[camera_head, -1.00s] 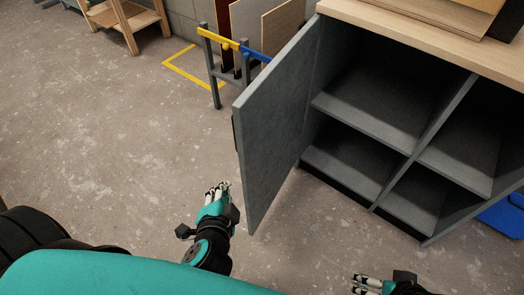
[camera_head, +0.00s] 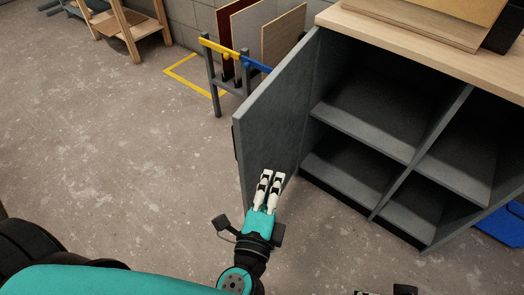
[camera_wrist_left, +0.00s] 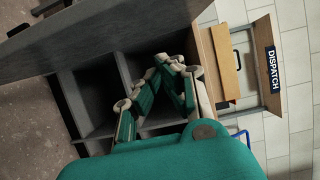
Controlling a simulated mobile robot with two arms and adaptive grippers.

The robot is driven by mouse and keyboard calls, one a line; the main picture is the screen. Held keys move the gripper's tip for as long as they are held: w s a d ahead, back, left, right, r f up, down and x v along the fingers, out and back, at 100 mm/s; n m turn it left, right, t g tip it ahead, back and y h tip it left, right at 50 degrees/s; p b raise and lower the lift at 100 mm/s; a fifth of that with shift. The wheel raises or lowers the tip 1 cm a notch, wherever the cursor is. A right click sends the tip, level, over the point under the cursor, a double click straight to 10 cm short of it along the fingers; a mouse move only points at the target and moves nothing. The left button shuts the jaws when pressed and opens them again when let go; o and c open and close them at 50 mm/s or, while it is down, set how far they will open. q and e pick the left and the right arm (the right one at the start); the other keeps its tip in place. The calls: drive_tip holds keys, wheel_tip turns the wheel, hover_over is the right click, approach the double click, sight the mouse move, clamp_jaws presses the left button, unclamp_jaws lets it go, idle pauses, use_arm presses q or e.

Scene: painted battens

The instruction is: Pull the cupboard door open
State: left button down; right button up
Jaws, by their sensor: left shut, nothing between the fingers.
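The grey cupboard door (camera_head: 275,115) stands swung well out from the cupboard (camera_head: 385,95), its inner face showing. A dark handle (camera_head: 236,140) sits on the outer side near its free edge, seen edge-on. My left gripper (camera_head: 272,174) is shut and empty, in front of the lower inner face of the door; I cannot tell if it touches. In the left wrist view the fingers (camera_wrist_left: 168,62) converge before the open shelves, and the door (camera_wrist_left: 110,22) crosses the top left. My right gripper (camera_head: 372,292) barely shows at the bottom edge; its jaws cannot be read.
Open grey shelves (camera_head: 360,120) lie behind the door. Boards (camera_head: 430,15) lie on the wooden top. A rack with panels (camera_head: 250,45) stands behind the door. A wooden stand (camera_head: 128,25) is at the back left. The concrete floor (camera_head: 110,140) at left is clear.

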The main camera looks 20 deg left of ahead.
use_arm(q)
drive_tip(key=w+a+p, duration=0.1)
drive_tip(key=w+a, duration=0.3)
drive_tip(key=w, duration=0.2)
drive_tip(key=shift+w+a, duration=0.15)
use_arm(e)
drive_tip(key=shift+w+a+r, duration=0.1)
drive_tip(key=shift+a+r, duration=0.1)
drive_tip(key=shift+r, duration=0.05)
use_arm(q)
drive_tip(key=shift+a, duration=0.15)
use_arm(e)
drive_tip(key=shift+r, duration=0.1)
use_arm(q)
drive_tip(key=w+a+m+h+p, duration=0.1)
drive_tip(key=a+m+h, duration=0.1)
drive_tip(key=a, duration=0.5)
drive_tip(key=shift+w+a+h, duration=0.25)
drive_tip(key=shift+a+h, duration=0.1)
drive_tip(key=shift+h, duration=0.45)
use_arm(e)
drive_tip(key=x, duration=0.4)
